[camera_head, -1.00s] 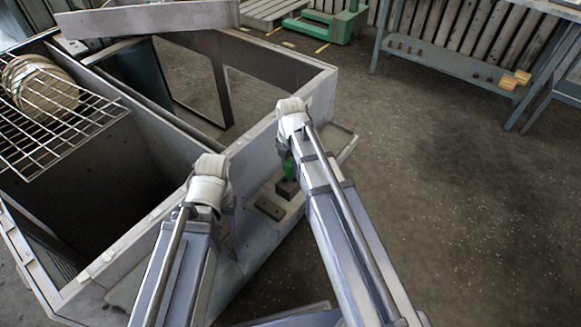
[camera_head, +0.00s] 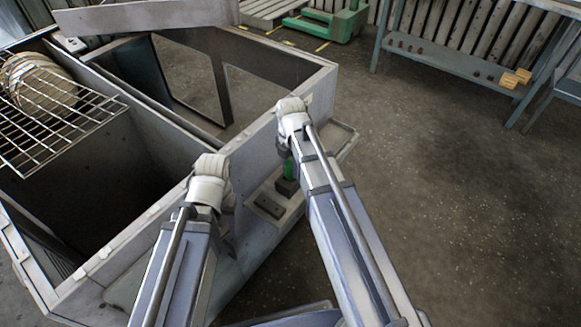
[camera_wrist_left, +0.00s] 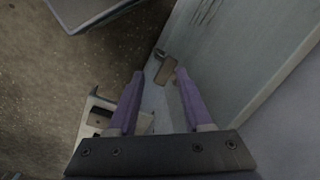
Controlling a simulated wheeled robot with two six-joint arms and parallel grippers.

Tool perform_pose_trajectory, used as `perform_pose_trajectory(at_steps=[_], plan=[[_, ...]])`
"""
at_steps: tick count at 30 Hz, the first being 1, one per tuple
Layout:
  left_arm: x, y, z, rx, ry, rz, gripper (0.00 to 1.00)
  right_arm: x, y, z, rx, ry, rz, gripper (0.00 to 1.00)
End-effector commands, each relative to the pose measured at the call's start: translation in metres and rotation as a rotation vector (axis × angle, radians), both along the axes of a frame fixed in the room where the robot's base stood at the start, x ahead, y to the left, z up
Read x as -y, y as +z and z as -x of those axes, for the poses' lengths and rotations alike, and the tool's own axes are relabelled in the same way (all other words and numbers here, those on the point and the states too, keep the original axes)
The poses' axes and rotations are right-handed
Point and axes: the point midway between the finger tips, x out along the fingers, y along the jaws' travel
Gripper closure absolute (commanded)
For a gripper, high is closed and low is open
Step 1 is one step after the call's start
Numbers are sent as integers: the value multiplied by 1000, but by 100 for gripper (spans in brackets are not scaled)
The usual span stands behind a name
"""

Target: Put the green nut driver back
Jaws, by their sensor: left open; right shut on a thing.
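The green nut driver (camera_head: 289,169) shows as a short green piece below my right wrist in the head view. My right gripper (camera_head: 284,151) is shut on it, mostly hidden by the arm. A dark block (camera_head: 287,187) sits on the pale ledge just below the driver; I cannot tell whether the driver touches it or sits in it. My left gripper (camera_wrist_left: 159,74) is open and empty beside the housing wall, its two fingers apart in the left wrist view. In the head view its fingers are mostly hidden behind the wrist.
The open grey housing (camera_head: 135,222) fills the left, with a wire rack (camera_head: 95,120) across it. A flat dark block (camera_head: 269,206) lies on the ledge between my arms. A blue-grey workbench (camera_head: 440,60) stands at the back right. The floor to the right is clear.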

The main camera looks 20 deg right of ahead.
Motion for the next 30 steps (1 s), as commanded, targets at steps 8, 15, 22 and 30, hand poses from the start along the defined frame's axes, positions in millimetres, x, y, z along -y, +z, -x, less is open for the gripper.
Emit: perform_pose_trajectory(at_steps=[8, 15, 22, 30], plan=[[0, 0, 0, 0, 0, 0, 50, 0, 0, 0, 0, 0, 0, 54], [0, 0, 0, 0, 0, 0, 50, 0, 0, 0, 0, 0, 0, 28], [0, 0, 0, 0, 0, 0, 50, 0, 0, 0, 0, 0, 0, 21], [0, 0, 0, 0, 0, 0, 50, 0, 0, 0, 0, 0, 0, 0]])
